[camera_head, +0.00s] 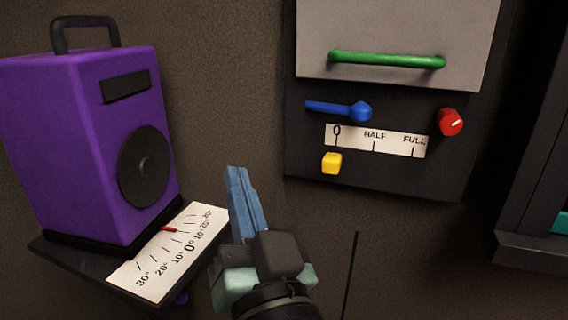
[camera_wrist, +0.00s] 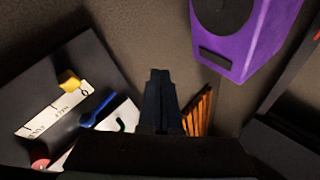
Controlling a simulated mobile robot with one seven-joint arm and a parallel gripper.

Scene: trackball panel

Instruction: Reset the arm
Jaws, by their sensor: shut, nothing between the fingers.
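My gripper (camera_head: 236,172) is shut and empty in the head view, its blue fingers pointing up and slightly left. It is in front of the brown wall, between the purple speaker-like box and the dark panel, and appears to touch neither. In the wrist view the shut fingers (camera_wrist: 159,75) show dark in the middle, with the panel to the left and the purple box at the upper right.
The purple box (camera_head: 85,140) stands on a shelf with an angle scale (camera_head: 170,255) at left. The dark panel (camera_head: 300,110) carries a green bar (camera_head: 388,61), blue lever (camera_head: 340,110), red knob (camera_head: 450,122) and yellow block (camera_head: 332,163) by a 0–HALF–FULL scale. Bare wall lies between.

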